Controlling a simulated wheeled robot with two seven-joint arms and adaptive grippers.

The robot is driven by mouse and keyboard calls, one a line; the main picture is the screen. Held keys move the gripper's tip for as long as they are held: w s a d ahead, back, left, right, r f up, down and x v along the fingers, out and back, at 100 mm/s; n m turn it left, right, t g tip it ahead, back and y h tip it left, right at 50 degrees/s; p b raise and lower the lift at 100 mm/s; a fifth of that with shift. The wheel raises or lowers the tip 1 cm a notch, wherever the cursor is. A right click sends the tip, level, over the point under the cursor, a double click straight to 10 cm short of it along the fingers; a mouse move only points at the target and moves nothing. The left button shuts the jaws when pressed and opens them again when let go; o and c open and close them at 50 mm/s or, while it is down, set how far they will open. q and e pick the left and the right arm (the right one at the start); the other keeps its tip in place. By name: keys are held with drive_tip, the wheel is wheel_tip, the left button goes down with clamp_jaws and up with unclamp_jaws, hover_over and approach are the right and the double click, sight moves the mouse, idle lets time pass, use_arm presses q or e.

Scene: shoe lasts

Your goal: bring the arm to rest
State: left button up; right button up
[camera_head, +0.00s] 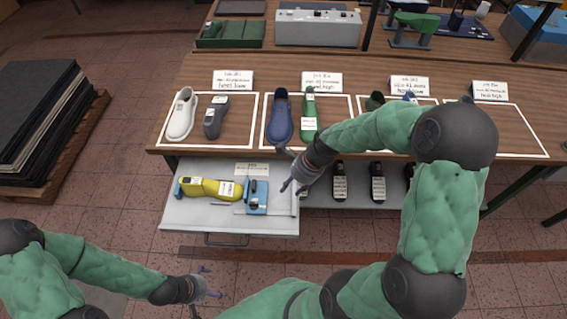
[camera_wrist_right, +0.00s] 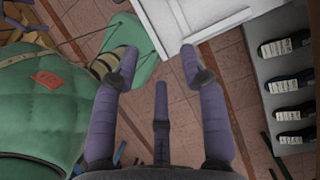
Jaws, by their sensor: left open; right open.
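My right gripper (camera_head: 287,170) is in the middle of the head view, over the right part of the open drawer (camera_head: 182,215). Its arm comes in from the right and bends across the table's front. In the right wrist view the right gripper (camera_wrist_right: 160,58) has its fingers spread with nothing between them. My left gripper (camera_head: 210,283) is low at the left, over the floor in front of the drawer. Its fingers are apart and empty.
The drawer holds a yellow last (camera_head: 210,188) and a blue fixture (camera_head: 256,197). Dark lasts stand on the lower shelf.

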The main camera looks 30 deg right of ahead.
drive_tip(key=s+a+f+n+b, duration=0.3)
drive_tip(key=a+f+n, duration=0.2)
drive_tip(key=f, duration=0.5)
drive_tip(key=s+a+f+n+g+b, duration=0.1)
drive_tip(key=s+a+f+n+b, duration=0.1)
drive_tip(key=a+f+n, duration=0.4)
drive_tip(key=s+a+f+n+b, duration=0.3)
drive_tip(key=s+a+f+n, duration=0.2)
drive_tip(key=f+n, duration=0.5)
drive_tip(key=shift+a+f+n+g+b, duration=0.35)
drive_tip(key=shift+a+f, duration=0.25)
drive_tip(key=shift+f, duration=1.25)
